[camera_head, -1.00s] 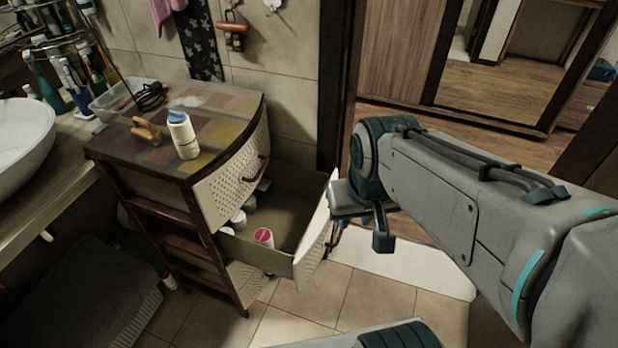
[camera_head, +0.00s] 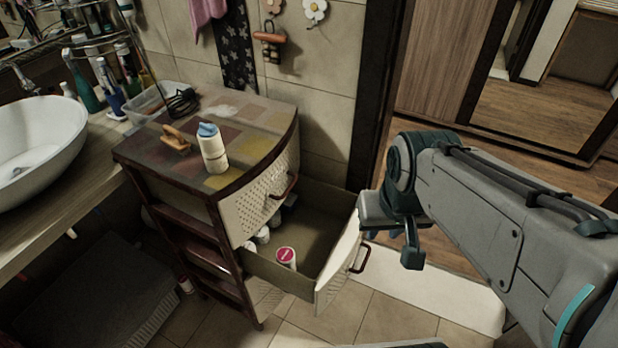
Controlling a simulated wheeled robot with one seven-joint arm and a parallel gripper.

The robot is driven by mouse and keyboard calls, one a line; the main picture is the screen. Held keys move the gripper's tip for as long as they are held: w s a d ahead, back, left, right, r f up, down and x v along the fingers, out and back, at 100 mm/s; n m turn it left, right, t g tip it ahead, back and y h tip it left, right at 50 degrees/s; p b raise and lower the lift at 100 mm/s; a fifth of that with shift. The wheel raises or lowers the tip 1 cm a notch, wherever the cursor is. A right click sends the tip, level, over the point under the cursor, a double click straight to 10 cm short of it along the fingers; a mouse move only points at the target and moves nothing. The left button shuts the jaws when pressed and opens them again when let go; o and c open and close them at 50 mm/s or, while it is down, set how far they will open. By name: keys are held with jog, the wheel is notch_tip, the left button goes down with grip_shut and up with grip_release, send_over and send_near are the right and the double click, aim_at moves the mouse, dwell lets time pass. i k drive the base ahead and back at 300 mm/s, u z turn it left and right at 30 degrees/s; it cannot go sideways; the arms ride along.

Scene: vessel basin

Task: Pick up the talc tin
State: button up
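A cream bottle-shaped container with a blue cap (camera_head: 213,150) stands upright on top of the small cabinet. A white container with a pink-red lid (camera_head: 286,257) stands in the front of the open drawer (camera_head: 322,262). I cannot read a label on either, so I cannot tell which is the talc tin. My gripper (camera_head: 392,247) hangs just right of the drawer front, apart from both containers. One dark finger shows clearly; the other is mostly hidden behind the wrist. I see nothing held in it.
Other white containers (camera_head: 262,235) sit deeper in the drawer, partly hidden by the cabinet. A wooden-handled brush (camera_head: 176,139) and a clear tray (camera_head: 150,104) with a black cord lie on the cabinet top. A white basin (camera_head: 38,140) stands at left. A door frame rises behind the drawer.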

aim_at(212, 149)
jog(key=z, duration=0.25)
jog(key=k, duration=0.6)
jog(key=z, duration=0.55)
jog(key=k, duration=0.65)
jog(key=u, duration=0.5)
jog(key=i, duration=0.65)
jog(key=u, duration=0.75)
jog(key=i, duration=0.85)
jog(key=z, duration=0.2)
